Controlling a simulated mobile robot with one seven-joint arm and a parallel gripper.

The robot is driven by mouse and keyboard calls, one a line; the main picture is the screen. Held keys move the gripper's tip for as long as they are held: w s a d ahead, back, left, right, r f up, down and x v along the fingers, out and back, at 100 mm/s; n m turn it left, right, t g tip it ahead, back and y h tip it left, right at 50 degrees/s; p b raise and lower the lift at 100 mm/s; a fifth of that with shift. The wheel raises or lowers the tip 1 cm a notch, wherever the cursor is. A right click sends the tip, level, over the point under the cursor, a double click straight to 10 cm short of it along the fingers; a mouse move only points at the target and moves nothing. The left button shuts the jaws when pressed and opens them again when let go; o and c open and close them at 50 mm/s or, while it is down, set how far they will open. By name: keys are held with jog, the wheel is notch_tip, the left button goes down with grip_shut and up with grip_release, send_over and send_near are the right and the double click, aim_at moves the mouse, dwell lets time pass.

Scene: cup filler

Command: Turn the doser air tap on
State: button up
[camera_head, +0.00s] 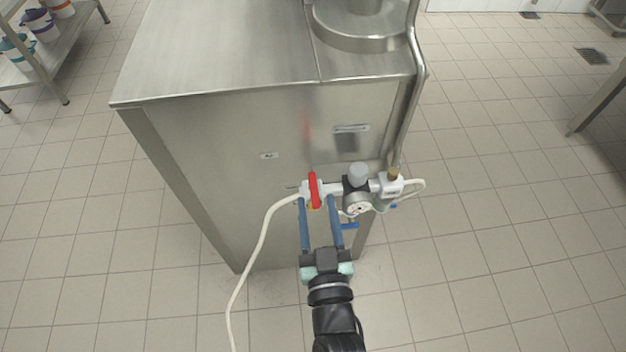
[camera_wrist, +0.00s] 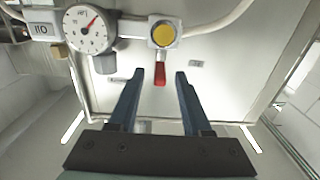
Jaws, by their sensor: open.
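The doser air tap has a red handle (camera_head: 314,190) on a white fitting on the steel machine's side. In the head view the handle lies crosswise to the horizontal air line. In the wrist view the red handle (camera_wrist: 160,75) sticks out below a round yellow-centred part of the tap (camera_wrist: 163,34). My gripper (camera_head: 318,199) has its two blue fingers apart, their tips close to the tap. In the wrist view my gripper (camera_wrist: 160,75) has the handle's end between the fingertips, with a gap on each side. I see no clear contact.
A pressure gauge (camera_head: 360,205) and a grey-capped regulator (camera_head: 357,177) sit just right of the tap. A white hose (camera_head: 258,245) hangs down to the left. The steel machine (camera_head: 225,140) stands directly ahead. A shelf with tubs (camera_head: 45,55) is at upper left. The tiled floor around is clear.

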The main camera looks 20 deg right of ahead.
aim_at(311, 173)
jog(key=x, duration=0.5)
jog(key=shift+w+d+b, duration=0.1)
jog(key=shift+w+b, duration=0.3)
grip_shut()
